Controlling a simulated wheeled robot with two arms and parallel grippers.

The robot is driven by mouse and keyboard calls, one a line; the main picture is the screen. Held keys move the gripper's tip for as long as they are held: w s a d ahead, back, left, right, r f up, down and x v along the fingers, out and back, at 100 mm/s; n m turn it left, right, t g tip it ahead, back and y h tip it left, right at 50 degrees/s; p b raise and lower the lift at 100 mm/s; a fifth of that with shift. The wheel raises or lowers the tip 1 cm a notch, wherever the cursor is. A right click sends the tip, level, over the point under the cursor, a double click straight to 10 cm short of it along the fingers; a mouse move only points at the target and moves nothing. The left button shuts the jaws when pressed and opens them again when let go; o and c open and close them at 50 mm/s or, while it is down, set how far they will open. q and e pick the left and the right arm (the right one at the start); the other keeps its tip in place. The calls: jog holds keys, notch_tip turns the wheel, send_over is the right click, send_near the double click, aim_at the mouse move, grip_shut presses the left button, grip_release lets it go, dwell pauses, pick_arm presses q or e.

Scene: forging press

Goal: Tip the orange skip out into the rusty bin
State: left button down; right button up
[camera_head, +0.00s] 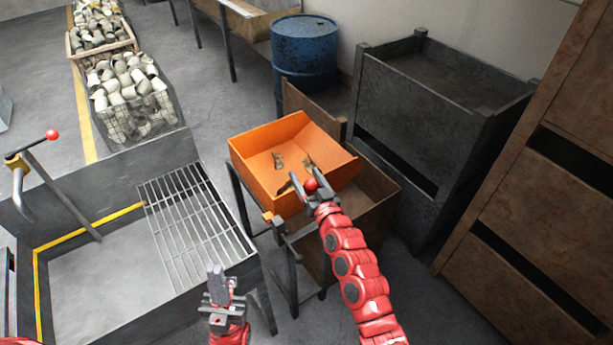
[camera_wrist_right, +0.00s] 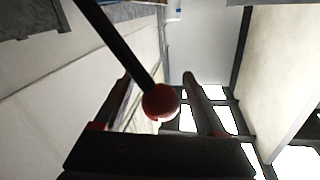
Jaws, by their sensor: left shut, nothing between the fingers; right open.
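The orange skip (camera_head: 300,148) stands upright on a dark frame, with a few small metal pieces in it. The rusty bin (camera_head: 381,198) is open and sits below and to the right of the skip, partly hidden by the skip and my right arm. A red ball knob (camera_head: 310,184) shows at the skip's near side; in the right wrist view the knob (camera_wrist_right: 160,102) sits on a dark rod. My right gripper (camera_head: 306,179) is open with its fingers on either side of the knob. My left gripper (camera_head: 217,272) is shut and empty, near the grating's front edge.
A metal grating (camera_head: 190,222) and grey sink-like basin (camera_head: 110,280) lie left. A second red-knobbed lever (camera_head: 52,135) stands there. A blue drum (camera_head: 304,55), dark crate (camera_head: 440,95) and tall brown crates (camera_head: 545,200) stand behind and right. A wire basket (camera_head: 135,105) holds metal parts.

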grip_shut()
dwell(0.3)
dwell(1.1)
